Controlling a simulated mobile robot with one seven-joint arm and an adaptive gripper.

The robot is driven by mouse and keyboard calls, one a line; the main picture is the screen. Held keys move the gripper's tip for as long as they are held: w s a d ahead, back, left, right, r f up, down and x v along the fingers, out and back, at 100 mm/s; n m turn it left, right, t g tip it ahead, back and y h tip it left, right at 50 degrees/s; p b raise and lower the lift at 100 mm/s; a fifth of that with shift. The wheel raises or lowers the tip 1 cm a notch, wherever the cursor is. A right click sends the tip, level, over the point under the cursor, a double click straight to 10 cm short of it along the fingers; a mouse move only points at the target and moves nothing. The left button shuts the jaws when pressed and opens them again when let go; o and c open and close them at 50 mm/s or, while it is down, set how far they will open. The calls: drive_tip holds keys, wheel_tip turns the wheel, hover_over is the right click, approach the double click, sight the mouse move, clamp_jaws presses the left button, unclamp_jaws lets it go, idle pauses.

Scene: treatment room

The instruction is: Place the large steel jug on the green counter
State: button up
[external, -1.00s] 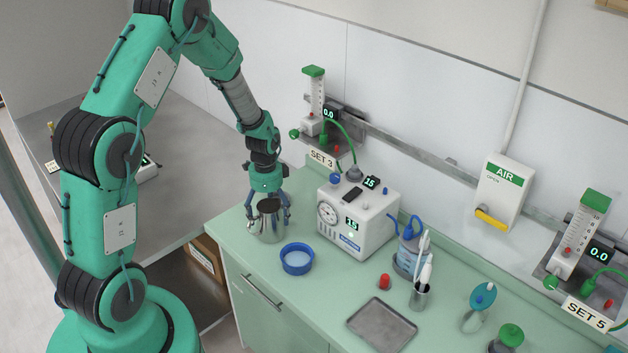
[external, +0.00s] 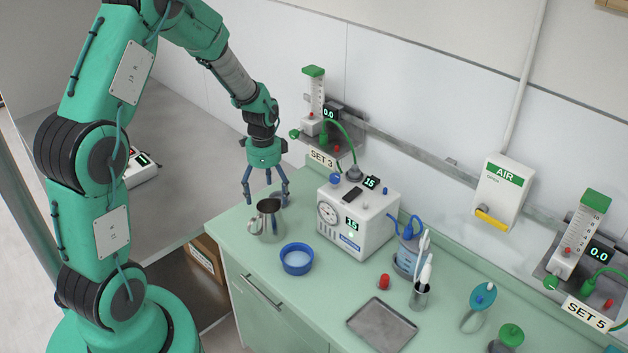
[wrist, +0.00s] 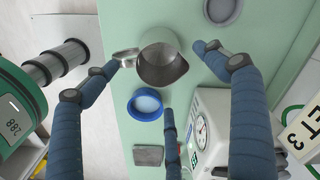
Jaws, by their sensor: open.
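The large steel jug (external: 267,222) stands upright on the green counter (external: 330,294), near its left end. In the wrist view the jug (wrist: 161,58) shows its open mouth, with its handle on the left side. My gripper (external: 266,205) is open and sits above and just behind the jug in the external view. In the wrist view its blue fingers (wrist: 160,75) are spread around the jug's picture, and none clearly touches it. The jug looks free of the gripper.
A blue-rimmed bowl (external: 297,259) stands just in front of the jug. A white machine with a gauge (external: 358,220) is close to the right. A metal tray (external: 382,325), a red cap (external: 384,282) and a cup with brushes (external: 420,297) are farther right.

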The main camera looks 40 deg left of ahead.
drive_tip(key=shift+r, duration=1.75)
drive_tip(key=s+d+r+n+t, duration=0.1)
drive_tip(key=s+d+r, duration=0.25)
drive_tip(key=r, duration=0.45)
drive_tip(key=s+d+r+n+t, duration=0.1)
drive_tip(key=s+d+r+n, duration=0.15)
drive_tip(key=d+r, duration=0.35)
drive_tip(key=s+d+r+n+t, duration=0.1)
drive_tip(key=s+d+r, duration=0.2)
drive_tip(key=r, duration=0.6)
drive_tip(key=s+d+r+n+t, duration=0.1)
drive_tip(key=s+d+r, duration=0.3)
drive_tip(key=s, duration=0.4)
drive_tip(key=s+d+r+n+t, duration=0.1)
drive_tip(key=s+d+r+n, duration=0.2)
drive_tip(key=s, duration=0.6)
drive_tip(key=shift+d+r+t, duration=0.3)
drive_tip(key=shift+d+r, duration=0.05)
drive_tip(key=shift+r, duration=0.6)
